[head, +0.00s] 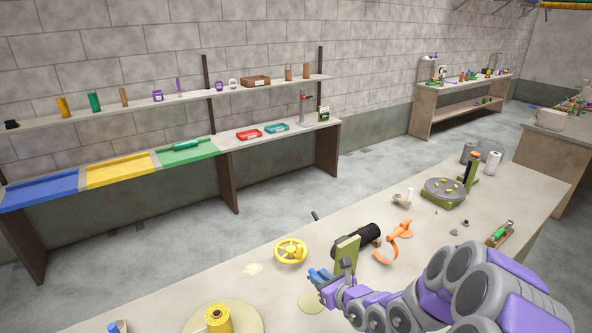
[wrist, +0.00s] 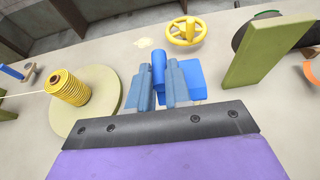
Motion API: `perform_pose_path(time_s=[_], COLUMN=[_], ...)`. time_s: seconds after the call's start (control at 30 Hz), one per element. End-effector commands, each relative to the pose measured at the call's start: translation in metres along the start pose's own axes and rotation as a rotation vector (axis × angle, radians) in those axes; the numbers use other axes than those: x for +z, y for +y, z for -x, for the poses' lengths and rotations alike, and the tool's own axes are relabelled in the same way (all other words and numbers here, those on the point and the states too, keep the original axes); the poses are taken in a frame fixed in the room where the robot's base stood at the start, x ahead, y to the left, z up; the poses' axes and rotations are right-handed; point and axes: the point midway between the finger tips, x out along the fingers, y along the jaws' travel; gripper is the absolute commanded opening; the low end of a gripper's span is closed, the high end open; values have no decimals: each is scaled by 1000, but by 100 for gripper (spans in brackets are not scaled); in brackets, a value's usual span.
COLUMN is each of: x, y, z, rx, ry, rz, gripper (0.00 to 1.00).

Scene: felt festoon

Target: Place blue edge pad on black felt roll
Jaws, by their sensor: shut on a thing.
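The blue edge pad (wrist: 195,78) is in my gripper (wrist: 160,78), with part of it between the two grey-blue fingers and a wider block to the right. In the head view the pad (head: 317,275) shows at the tip of my gripper (head: 330,284), above the near bench. The black felt roll (head: 369,234) lies on its side behind an upright olive-green plate (head: 347,254), up and to the right of my gripper. In the wrist view the roll (wrist: 283,30) is at the top right, partly hidden by the green plate.
A yellow handwheel (head: 291,251) lies left of the roll. A yellow thread spool (head: 218,320) stands on a round disc at the front. An orange clamp-like piece (head: 396,242) is right of the roll. A turntable (head: 445,191) stands farther back. Bare bench lies between several items.

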Motion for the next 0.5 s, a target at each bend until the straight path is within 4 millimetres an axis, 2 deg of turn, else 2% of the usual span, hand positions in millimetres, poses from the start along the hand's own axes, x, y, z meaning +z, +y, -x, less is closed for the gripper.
perform_pose_path(time_s=[0.1,0.5], x=[28,112], y=[-16,-57], z=[11,62], rx=[-39,-182], ry=[-8,-8], rz=[-9,-71], gripper=[0,0])
